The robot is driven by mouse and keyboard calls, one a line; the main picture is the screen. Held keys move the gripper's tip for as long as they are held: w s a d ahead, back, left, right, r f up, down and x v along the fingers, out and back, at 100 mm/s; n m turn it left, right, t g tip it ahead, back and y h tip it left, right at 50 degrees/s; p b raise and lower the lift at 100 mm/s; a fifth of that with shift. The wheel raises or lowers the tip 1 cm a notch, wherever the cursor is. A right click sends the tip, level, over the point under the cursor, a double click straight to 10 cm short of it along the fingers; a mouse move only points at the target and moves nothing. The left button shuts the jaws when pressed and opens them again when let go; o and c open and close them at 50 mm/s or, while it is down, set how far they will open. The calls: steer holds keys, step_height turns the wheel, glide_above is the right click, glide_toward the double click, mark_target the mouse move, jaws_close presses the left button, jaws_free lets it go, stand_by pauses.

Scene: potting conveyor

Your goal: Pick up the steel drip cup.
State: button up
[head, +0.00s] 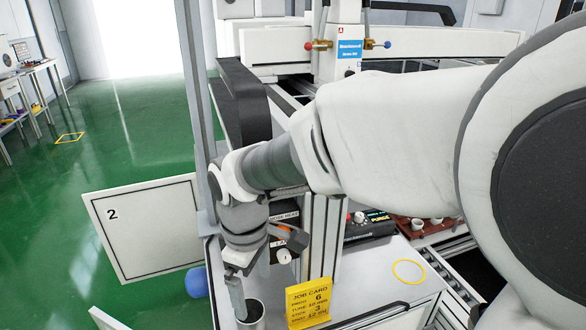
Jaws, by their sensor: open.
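The steel drip cup (255,322) is a grey metal cup with a dark inside, upright at the bottom edge of the head view. Its lower part is cut off by the frame. My gripper (238,300) points down at the cup and is open. One finger shows at the cup's left rim, overlapping it in the picture; I cannot tell whether it is inside, outside or touching. The other finger is not clearly visible.
A yellow job card (309,303) stands just right of the cup. A yellow ring (409,271) marks a clear patch of the white top. A control box (369,227) and a red-brown tray (400,222) with white cups are behind. An open panel marked 2 (145,232) is left.

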mark_target(250, 311)
steer(key=shift+n, duration=0.4)
steer(key=f, duration=0.3)
steer(key=a+f+b, duration=0.1)
steer(key=f, duration=0.2)
steer(key=f+b, duration=0.1)
steer(key=f, duration=0.2)
steer(key=shift+w+a, duration=0.15)
steer(key=shift+w, duration=0.1)
steer(key=c, duration=1.3)
steer(key=shift+c, duration=0.4)
steer(key=shift+r, duration=0.2)
